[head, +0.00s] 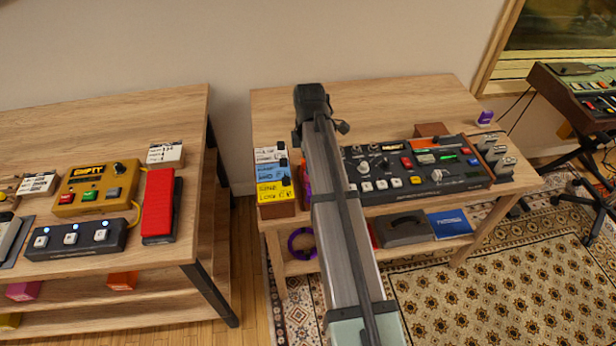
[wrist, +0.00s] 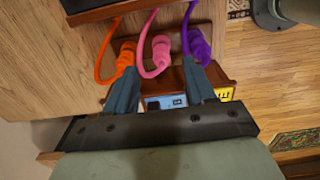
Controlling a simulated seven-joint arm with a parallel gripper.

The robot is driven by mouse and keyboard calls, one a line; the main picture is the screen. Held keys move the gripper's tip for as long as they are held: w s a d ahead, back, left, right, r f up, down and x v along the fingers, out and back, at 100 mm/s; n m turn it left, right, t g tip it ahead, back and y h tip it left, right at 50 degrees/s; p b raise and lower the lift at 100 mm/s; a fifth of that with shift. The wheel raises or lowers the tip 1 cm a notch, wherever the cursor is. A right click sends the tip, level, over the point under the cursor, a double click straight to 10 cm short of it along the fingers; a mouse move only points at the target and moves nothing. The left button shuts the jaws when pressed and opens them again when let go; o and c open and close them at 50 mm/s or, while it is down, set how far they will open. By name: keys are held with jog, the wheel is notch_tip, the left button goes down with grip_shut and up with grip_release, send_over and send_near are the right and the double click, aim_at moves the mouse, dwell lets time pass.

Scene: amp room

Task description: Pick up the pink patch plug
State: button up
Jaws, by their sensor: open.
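In the wrist view, the pink patch plug (wrist: 160,48) sits between an orange plug (wrist: 126,54) and a purple plug (wrist: 197,47), on a brown wooden block. A pink cable loops up from it. My gripper (wrist: 161,68) is open, one finger on each side of the pink plug, with the fingertips close to the orange and purple plugs. Nothing is visibly held; whether the fingers touch any plug I cannot tell. In the head view, my arm hides the gripper and the pink plug.
In the head view, the labelled block (head: 276,194) stands at the table's left end, beside a black mixer panel (head: 415,165). A purple ring of cable (head: 302,243) hangs below. A second table (head: 190,225) with pedals stands left, across a gap.

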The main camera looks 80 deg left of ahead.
jog(key=shift+s+d+f, duration=0.1)
jog(key=shift+f, duration=1.5)
jog(key=shift+s+f, duration=0.1)
jog(key=shift+f, duration=1.5)
jog(key=shift+c, duration=0.2)
grip_shut()
